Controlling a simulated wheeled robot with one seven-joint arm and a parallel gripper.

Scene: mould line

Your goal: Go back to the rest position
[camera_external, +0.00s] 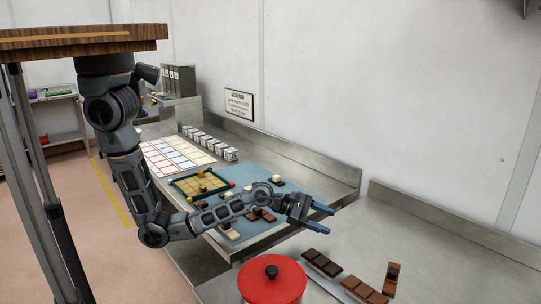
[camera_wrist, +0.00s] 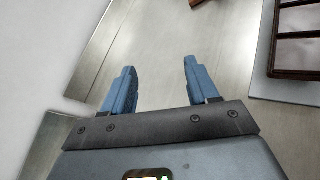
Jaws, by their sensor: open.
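My gripper (camera_external: 322,219) is raised over the near right corner of the blue mat, at the gap between the two steel benches. Its two blue fingers also show in the wrist view (camera_wrist: 160,88). They stand apart with only bare steel bench seen between them, so it is open and empty. My arm reaches from the upper left down across the front of the mat and hides part of it.
A red lidded pot (camera_external: 272,283) and dark chocolate bars (camera_external: 322,263) stand on the near bench (camera_external: 425,255). The blue mat (camera_external: 262,178) holds a green-rimmed tray (camera_external: 172,186) and loose chocolates. Several small white boxes (camera_external: 208,141) line the wall.

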